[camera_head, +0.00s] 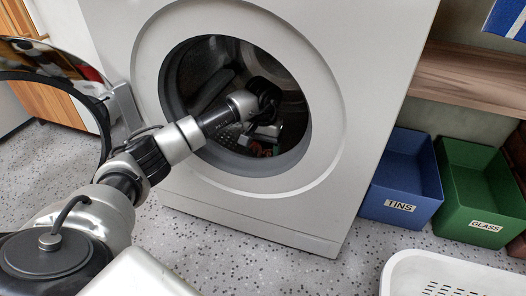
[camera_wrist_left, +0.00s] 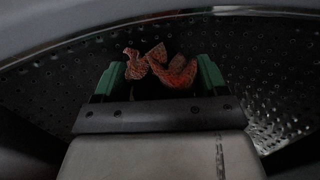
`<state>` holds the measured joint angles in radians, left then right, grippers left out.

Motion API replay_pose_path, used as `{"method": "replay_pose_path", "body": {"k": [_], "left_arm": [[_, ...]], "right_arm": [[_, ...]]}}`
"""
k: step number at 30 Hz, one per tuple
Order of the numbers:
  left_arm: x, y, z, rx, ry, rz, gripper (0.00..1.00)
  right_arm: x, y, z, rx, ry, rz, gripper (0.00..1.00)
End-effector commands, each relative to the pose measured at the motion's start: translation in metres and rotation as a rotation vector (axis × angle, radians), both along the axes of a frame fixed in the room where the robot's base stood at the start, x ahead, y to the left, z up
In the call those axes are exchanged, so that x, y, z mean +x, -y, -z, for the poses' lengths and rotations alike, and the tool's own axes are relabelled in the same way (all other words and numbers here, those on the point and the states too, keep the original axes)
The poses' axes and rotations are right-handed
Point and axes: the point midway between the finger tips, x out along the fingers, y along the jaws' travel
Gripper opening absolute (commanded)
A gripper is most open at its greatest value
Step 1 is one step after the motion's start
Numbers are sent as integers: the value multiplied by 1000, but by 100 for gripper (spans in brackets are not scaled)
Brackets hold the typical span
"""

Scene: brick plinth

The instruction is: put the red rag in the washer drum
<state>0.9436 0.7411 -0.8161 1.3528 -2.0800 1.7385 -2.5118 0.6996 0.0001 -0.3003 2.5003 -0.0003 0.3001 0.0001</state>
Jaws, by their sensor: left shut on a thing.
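The washer drum (camera_wrist_left: 270,75) is dark perforated metal, seen through the round open door of the white washer (camera_head: 350,130). My left arm reaches through the opening, and my left gripper (camera_head: 263,149) is inside, low in the drum. In the left wrist view, the red rag (camera_wrist_left: 178,74) is crumpled between the green fingers of my left gripper (camera_wrist_left: 160,78), which is shut on it. Its folds stick out past the fingertips. In the head view only a small red bit of the rag (camera_head: 273,150) shows. Whether the rag touches the drum wall I cannot tell. My right gripper is not in view.
The round washer door (camera_head: 104,115) stands open at the left, close to my left arm. A blue TINS bin (camera_head: 405,175) and a green GLASS bin (camera_head: 478,190) stand right of the washer. A white basket (camera_head: 450,268) is at the lower right.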

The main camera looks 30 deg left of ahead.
Motion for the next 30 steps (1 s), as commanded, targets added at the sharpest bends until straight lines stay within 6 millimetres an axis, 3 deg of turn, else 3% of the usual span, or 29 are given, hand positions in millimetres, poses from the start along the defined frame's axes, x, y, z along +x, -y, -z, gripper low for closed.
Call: {"method": "replay_pose_path", "body": {"k": [21,22,27,30], "left_arm": [[0,-1,10,0,2,-1,49],[0,-1,10,0,2,-1,74],[0,-1,11,0,1,-1,98],[0,0,11,0,1,-1,98]], "right_arm": [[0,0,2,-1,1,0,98],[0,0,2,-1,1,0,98],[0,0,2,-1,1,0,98],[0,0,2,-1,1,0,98]]}}
